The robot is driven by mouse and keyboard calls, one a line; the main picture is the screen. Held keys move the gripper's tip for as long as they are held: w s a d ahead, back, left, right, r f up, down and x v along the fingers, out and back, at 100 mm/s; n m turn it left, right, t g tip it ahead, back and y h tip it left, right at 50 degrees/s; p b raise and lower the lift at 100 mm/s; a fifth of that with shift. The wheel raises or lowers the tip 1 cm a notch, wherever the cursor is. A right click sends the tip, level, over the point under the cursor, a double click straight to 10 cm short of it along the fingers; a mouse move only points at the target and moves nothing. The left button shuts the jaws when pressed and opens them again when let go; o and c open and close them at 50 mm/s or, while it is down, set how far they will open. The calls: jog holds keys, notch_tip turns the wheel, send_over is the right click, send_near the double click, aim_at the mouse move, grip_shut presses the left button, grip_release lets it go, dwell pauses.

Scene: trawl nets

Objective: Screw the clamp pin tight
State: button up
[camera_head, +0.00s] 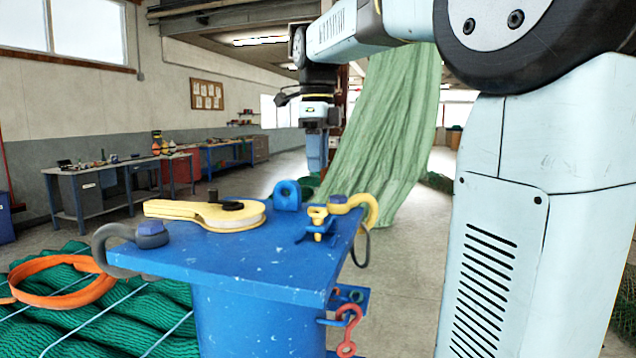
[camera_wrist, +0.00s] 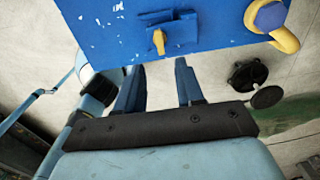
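The clamp pin (camera_head: 318,222) is a small yellow piece with a cross head. It stands at a small blue clamp bracket (camera_head: 303,237) near the right edge of the blue pedestal top (camera_head: 215,255). In the wrist view the yellow pin (camera_wrist: 159,42) lies just beyond my fingertips, over the blue bracket (camera_wrist: 182,32). My gripper (camera_head: 316,168) hangs fingers down beyond the pedestal in the head view. In the wrist view my gripper (camera_wrist: 160,66) is open, with nothing between the fingers, and apart from the pin. How far the pin is screwed in cannot be told.
A yellow hook (camera_head: 368,208) curves over the right edge near the pin. A blue lug (camera_head: 287,195), a yellow pulley block (camera_head: 205,212) and a grey hook (camera_head: 112,240) share the top. A red hook (camera_head: 349,330) hangs below.

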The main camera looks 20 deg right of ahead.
notch_tip(320, 180, up, 4)
jog(key=shift+r, duration=0.25)
dwell(0.5)
